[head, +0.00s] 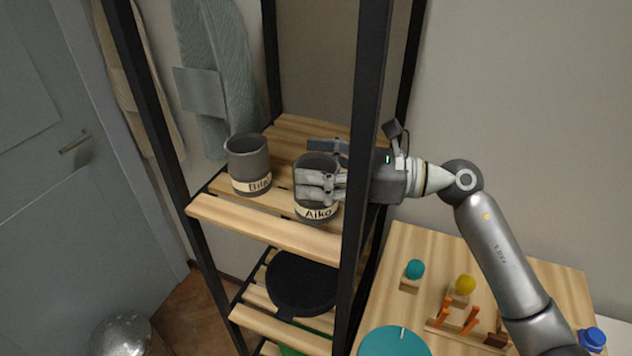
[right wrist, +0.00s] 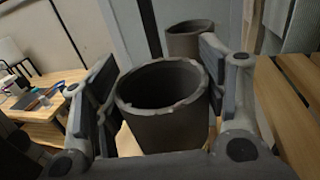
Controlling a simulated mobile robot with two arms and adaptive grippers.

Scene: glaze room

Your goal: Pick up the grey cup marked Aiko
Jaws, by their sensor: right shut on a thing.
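The grey cup marked Aiko (head: 318,211) is on the right of the upper wooden shelf (head: 262,226), upright, with its label facing the front. My right gripper (head: 318,165) reaches in from the right past the black post and is shut on this cup, one finger on its near side and one on its far side. In the right wrist view the Aiko cup (right wrist: 162,115) sits between the two fingers, its mouth open and empty-looking. Whether its base touches the shelf is hard to tell. My left gripper is not in view.
A second grey cup, its label partly readable as "Bil" (head: 248,165), stands left of the Aiko cup. Black shelf posts (head: 361,130) frame the shelf. A dark round pan (head: 300,283) lies on the lower shelf. A wooden table (head: 420,240) with small coloured items stands at right.

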